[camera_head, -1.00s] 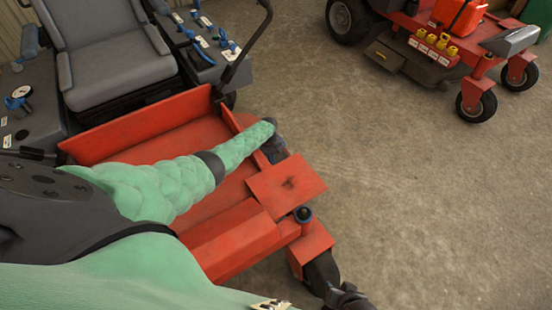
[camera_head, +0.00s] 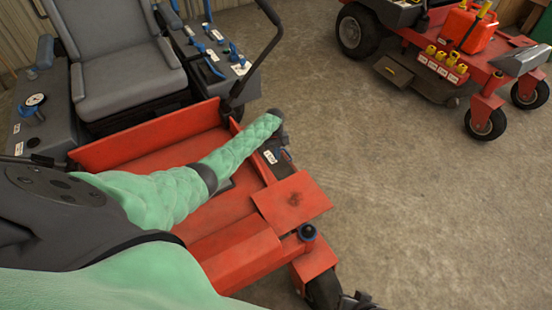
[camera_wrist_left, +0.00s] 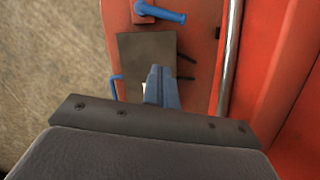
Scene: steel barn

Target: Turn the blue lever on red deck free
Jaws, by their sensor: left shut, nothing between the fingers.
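The red deck (camera_head: 217,231) belongs to the mower in front of me. In the left wrist view, a blue lever (camera_wrist_left: 163,13) lies sideways at the top of a red surface, its handle pointing right. A dark plate (camera_wrist_left: 146,48) lies just below it. My left gripper (camera_wrist_left: 162,72) is shut and empty over this plate, with its tips apart from the lever in the picture. In the head view my green-sleeved left arm crosses the deck, and its gripper is mostly hidden behind the wrist. A dark plate with a white label (camera_head: 270,157) shows beside it.
A grey seat (camera_head: 118,75) and a side console with blue levers (camera_head: 213,50) stand behind the deck. A black bar (camera_head: 258,62) rises near my arm. A second red mower (camera_head: 480,75) is at upper right. Open concrete floor (camera_head: 400,190) lies right of the deck.

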